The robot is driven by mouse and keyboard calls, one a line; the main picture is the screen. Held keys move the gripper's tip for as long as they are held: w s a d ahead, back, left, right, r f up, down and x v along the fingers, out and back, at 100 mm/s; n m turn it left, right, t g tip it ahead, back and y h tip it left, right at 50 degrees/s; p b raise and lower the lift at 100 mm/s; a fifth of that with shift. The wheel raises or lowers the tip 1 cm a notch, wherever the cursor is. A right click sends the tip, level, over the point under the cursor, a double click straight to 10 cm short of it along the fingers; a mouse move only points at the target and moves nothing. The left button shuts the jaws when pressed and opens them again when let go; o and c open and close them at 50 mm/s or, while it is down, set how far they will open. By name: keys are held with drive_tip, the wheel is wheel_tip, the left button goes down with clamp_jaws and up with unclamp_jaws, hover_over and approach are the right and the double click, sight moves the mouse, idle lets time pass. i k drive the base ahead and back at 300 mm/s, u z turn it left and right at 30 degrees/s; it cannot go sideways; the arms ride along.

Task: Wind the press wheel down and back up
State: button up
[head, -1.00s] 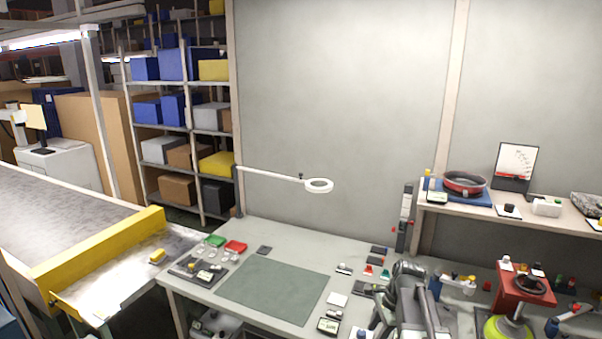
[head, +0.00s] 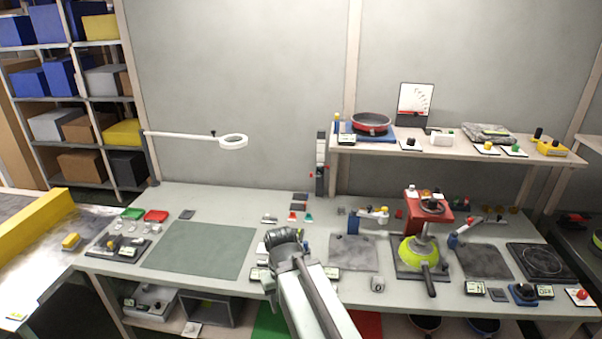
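The press is a red block (head: 410,203) on the right half of the bench in the head view. A dark round wheel (head: 432,206) sits on its top. A yellow-green pan (head: 420,252) with a dark handle is beneath it, on a dark plate. My gripper (head: 285,238) is at the far end of my arm, over the middle of the bench. It is well left of the press and apart from it. The fingers are too hard to make out to tell open from shut.
A green mat (head: 199,250) lies left of my arm. Small blue-and-white fixtures (head: 375,217) stand between my arm and the press. A shelf (head: 465,153) with a red pan (head: 370,123) is above the bench. A lamp arm (head: 185,137) reaches over the left side.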

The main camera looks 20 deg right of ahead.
sight(433, 202)
drive_tip(key=z, duration=1.4)
drive_tip(key=k, duration=0.65)
drive_tip(key=u, duration=0.4)
drive_tip(key=i, duration=1.25)
drive_tip(key=z, duration=0.5)
